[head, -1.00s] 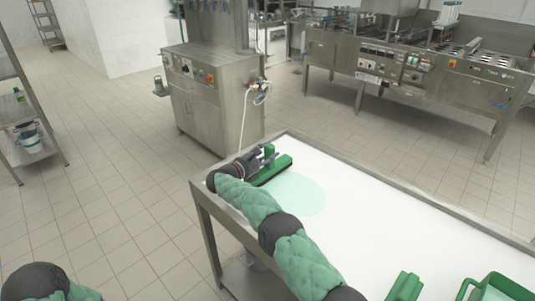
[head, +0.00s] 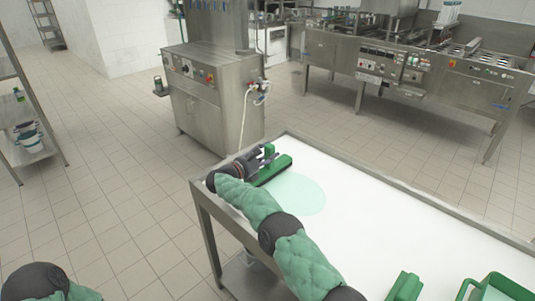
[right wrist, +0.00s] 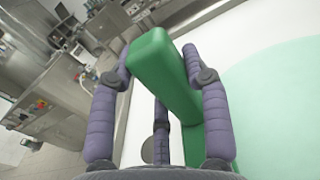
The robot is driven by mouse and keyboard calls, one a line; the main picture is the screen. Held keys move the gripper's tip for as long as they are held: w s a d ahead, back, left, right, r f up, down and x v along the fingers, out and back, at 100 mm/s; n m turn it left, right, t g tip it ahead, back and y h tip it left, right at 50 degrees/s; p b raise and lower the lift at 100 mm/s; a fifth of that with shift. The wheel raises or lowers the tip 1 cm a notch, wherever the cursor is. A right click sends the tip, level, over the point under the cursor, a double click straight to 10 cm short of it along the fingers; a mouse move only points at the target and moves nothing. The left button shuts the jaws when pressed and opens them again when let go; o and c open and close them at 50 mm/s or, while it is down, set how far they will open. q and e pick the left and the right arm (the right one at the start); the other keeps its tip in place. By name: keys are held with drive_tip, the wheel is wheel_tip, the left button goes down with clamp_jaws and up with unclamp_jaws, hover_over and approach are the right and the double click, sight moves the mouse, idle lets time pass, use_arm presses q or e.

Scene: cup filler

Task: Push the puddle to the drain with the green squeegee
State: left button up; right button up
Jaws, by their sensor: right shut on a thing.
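My right gripper (head: 263,158) is shut on the upright handle of the green squeegee (head: 275,171) at the table's far left corner. The squeegee's long head is down at the table top, at the left edge of the puddle. In the right wrist view the fingers (right wrist: 163,85) stand around the green handle (right wrist: 165,62). The puddle (head: 303,196) is a pale green round patch; it also shows in the right wrist view (right wrist: 275,100). A small grey disc (right wrist: 147,151), possibly the drain, is partly hidden behind the fingers. My left gripper is out of view.
The white table top (head: 385,205) has a raised metal rim (head: 395,181). A green block-like object (head: 404,287) and a green-rimmed container (head: 497,288) are at the near right. The middle of the table is clear. A steel cabinet (head: 212,105) stands behind.

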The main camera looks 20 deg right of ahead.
sight(267, 144)
drive_tip(key=shift+r, duration=0.2)
drive_tip(key=shift+r, duration=3.4)
